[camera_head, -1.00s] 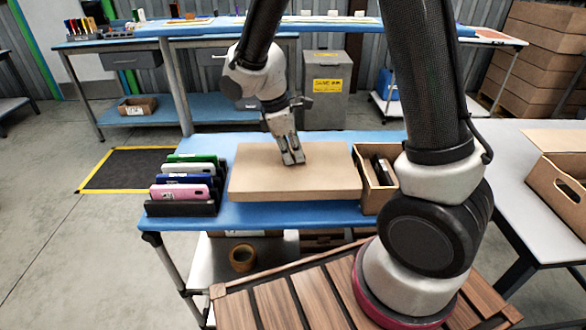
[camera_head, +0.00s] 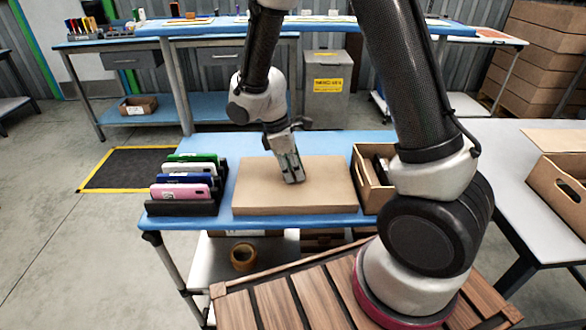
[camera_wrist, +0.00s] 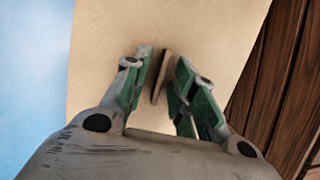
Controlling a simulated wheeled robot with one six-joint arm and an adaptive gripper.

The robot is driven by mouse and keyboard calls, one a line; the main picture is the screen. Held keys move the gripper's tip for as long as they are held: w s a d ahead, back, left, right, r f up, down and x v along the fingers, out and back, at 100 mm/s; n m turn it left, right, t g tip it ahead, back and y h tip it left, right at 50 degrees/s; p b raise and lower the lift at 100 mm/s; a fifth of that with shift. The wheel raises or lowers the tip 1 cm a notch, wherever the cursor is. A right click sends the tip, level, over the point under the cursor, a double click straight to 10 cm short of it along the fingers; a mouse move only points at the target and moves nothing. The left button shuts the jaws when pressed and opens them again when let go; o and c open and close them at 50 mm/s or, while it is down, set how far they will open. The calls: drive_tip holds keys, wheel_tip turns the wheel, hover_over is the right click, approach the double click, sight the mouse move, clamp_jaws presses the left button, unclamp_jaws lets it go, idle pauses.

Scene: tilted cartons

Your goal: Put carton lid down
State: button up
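The carton lid (camera_head: 260,185) is a flat tan slab lying level on the blue-topped table (camera_head: 225,220). It also shows in the wrist view (camera_wrist: 110,45), with a small upright tan tab (camera_wrist: 161,77) standing from its top. My gripper (camera_head: 292,181) points down over the middle of the lid. In the wrist view its green-padded fingers (camera_wrist: 162,80) stand on either side of the tab, with a narrow gap visible on each side. The gripper looks open around the tab. Whatever lies under the lid is hidden.
A rack of several coloured upright items (camera_head: 185,190) stands left of the lid. An open brown carton (camera_head: 366,185) stands close on its right, partly behind my arm. Another carton (camera_head: 560,190) is on the grey table at right. A tape roll (camera_head: 243,257) lies on the lower shelf.

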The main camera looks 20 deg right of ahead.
sight(282, 178)
drive_tip(key=s+v, duration=0.1)
drive_tip(key=v, duration=1.1)
drive_tip(key=s+d+r+m+t+y, duration=0.2)
drive_tip(key=s+d+r+m, duration=0.55)
drive_tip(key=d+r, duration=0.4)
drive_tip(key=s+d+r+m+t, duration=0.1)
drive_tip(key=s+d+m, duration=0.2)
drive_tip(key=s, duration=0.2)
drive_tip(key=s+d+r+m+t+y, duration=0.1)
drive_tip(key=s+d+m+t, duration=0.1)
drive_tip(key=s+d+m, duration=0.1)
drive_tip(key=shift+s+m, duration=0.45)
drive_tip(key=shift+s, duration=0.7)
drive_tip(key=shift+r, duration=0.15)
